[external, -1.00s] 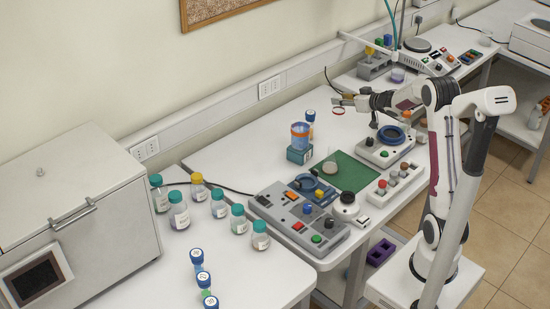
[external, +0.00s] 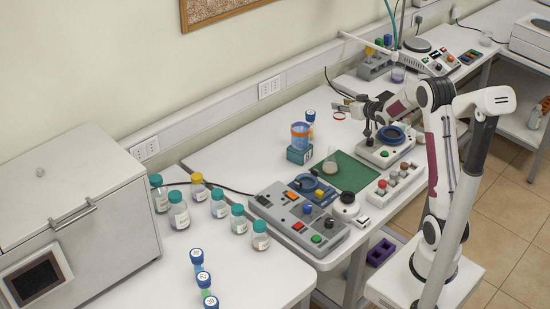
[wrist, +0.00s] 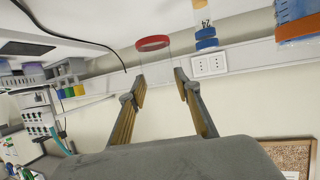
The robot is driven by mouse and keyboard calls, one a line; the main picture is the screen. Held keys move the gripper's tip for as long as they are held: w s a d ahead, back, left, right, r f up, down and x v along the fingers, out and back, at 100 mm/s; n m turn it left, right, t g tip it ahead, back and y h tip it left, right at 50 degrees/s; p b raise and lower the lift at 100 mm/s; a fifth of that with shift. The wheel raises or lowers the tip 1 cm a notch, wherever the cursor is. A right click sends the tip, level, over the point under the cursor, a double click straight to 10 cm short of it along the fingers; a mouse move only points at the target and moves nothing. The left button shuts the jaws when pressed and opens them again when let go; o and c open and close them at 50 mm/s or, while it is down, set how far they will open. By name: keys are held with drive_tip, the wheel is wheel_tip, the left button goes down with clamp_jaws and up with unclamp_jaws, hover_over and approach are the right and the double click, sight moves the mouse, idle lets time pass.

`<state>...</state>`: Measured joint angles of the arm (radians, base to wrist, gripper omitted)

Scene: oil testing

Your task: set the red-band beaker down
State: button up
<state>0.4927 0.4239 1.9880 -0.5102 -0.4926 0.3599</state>
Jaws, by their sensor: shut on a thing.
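The red-band beaker is clear, and its red band (external: 338,115) is its most visible part in the external view. In the wrist view the red band (wrist: 152,43) shows just beyond my fingertips, with faint clear walls below it. My gripper (external: 343,103) is shut on the beaker and holds it in the air over the back part of the white bench. In the wrist view the fingers of my gripper (wrist: 160,76) stand apart with the clear glass between them.
Another clear beaker (external: 330,166) stands on the green mat (external: 357,174). Bare bench (external: 250,146) lies to the left.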

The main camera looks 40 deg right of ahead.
sight(343, 119)
drive_tip(key=shift+f, duration=0.1)
drive_tip(key=shift+f, duration=3)
drive_tip(key=shift+f, duration=0.1)
drive_tip(key=shift+f, duration=1.8)
drive_tip(key=shift+f, duration=0.1)
drive_tip(key=o, duration=1.1)
drive_tip(key=shift+s+r, duration=0.1)
drive_tip(key=shift+r, duration=0.1)
